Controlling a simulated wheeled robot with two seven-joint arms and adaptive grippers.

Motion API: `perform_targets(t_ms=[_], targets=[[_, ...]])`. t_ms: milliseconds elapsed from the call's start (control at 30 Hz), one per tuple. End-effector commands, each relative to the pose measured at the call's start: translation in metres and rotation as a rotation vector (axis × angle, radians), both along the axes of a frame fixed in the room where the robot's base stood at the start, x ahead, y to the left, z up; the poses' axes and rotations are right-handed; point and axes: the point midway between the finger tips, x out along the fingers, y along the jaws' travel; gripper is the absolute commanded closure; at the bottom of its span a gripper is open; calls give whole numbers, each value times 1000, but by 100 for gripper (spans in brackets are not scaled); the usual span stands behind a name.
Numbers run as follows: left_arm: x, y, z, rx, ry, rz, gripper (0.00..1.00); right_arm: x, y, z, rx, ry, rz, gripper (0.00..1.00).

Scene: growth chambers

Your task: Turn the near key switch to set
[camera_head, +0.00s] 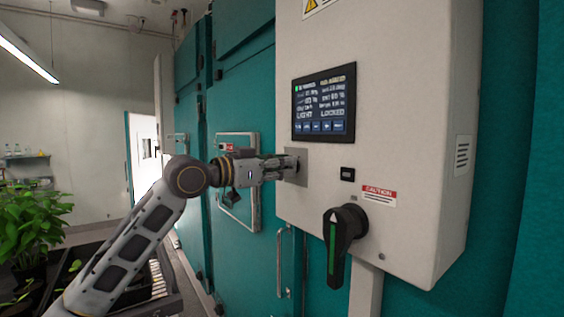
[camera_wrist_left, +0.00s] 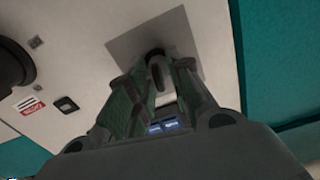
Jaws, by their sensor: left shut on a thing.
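The near key switch is a small dark key (camera_wrist_left: 156,66) on a grey square plate (camera_head: 299,160) on the front of the white control box (camera_head: 400,90). The plate also shows in the left wrist view (camera_wrist_left: 124,47). My left gripper (camera_head: 288,167) reaches in from the left against the plate. In the left wrist view its two fingers (camera_wrist_left: 160,85) stand on both sides of the key and are shut on it. In the head view the gripper hides the key. The key's exact angle is hard to tell. My right gripper is not in view.
A display screen (camera_head: 324,103) reading "LIGHT LOCKED" sits above the plate. A black rotary handle with a green stripe (camera_head: 334,245) sticks out lower right, beside a caution label (camera_head: 379,194). Teal chamber doors (camera_head: 245,95) stand behind. A potted plant (camera_head: 30,230) is at lower left.

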Motion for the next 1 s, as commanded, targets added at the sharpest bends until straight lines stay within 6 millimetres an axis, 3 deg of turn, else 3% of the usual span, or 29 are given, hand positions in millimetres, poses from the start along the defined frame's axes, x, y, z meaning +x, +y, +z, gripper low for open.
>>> perform_targets(t_ms=[500, 1000], targets=[[-1, -1, 0, 202, -278, 1, 100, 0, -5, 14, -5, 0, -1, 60], [-2, -1, 0, 241, -335, 0, 100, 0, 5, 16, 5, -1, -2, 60]])
